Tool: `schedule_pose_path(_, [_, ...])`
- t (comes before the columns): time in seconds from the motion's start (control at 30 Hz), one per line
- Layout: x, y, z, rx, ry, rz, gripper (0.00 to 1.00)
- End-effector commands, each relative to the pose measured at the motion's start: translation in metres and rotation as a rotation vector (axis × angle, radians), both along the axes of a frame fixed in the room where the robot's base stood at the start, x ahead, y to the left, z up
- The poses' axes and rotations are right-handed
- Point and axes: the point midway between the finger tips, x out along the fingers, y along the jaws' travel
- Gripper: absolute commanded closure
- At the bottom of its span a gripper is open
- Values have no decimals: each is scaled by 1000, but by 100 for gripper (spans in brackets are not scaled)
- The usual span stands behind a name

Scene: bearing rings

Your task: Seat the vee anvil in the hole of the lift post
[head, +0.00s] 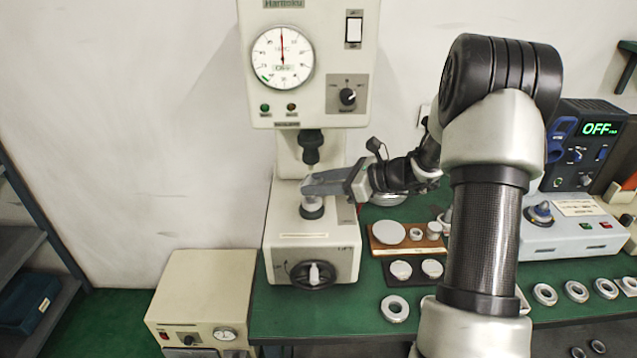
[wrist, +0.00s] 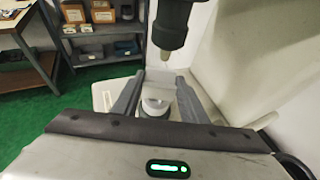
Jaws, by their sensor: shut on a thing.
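My gripper (head: 318,184) reaches in from the right over the hardness tester's base, below its dark indenter head (head: 311,146). It is shut on a pale grey round piece, the vee anvil (head: 313,202). In the wrist view the anvil (wrist: 156,103) shows between the two grey fingers (wrist: 157,90). The lift post (head: 312,213), with a dark collar, stands directly under the anvil. The anvil's lower end meets the top of the post in the head view. The hole is hidden, and I cannot tell how deep the anvil sits in it.
The tester's column stands close behind the gripper, and the indenter (wrist: 169,25) hangs close above. A handwheel (head: 313,274) is on the base front. A wooden tray (head: 407,250) with round pieces and several bearing rings (head: 395,308) lie on the green bench to the right.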

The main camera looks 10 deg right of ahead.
Motion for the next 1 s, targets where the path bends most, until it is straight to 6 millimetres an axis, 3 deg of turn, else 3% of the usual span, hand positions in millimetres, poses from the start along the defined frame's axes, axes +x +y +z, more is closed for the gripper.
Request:
schedule_pose_path(0.9, [0, 0, -23, 1, -2, 0, 97])
schedule_pose_path(0.93, [0, 0, -22, 1, -2, 0, 59])
schedule_pose_path(1.0, [0, 0, -21, 1, -2, 0, 48])
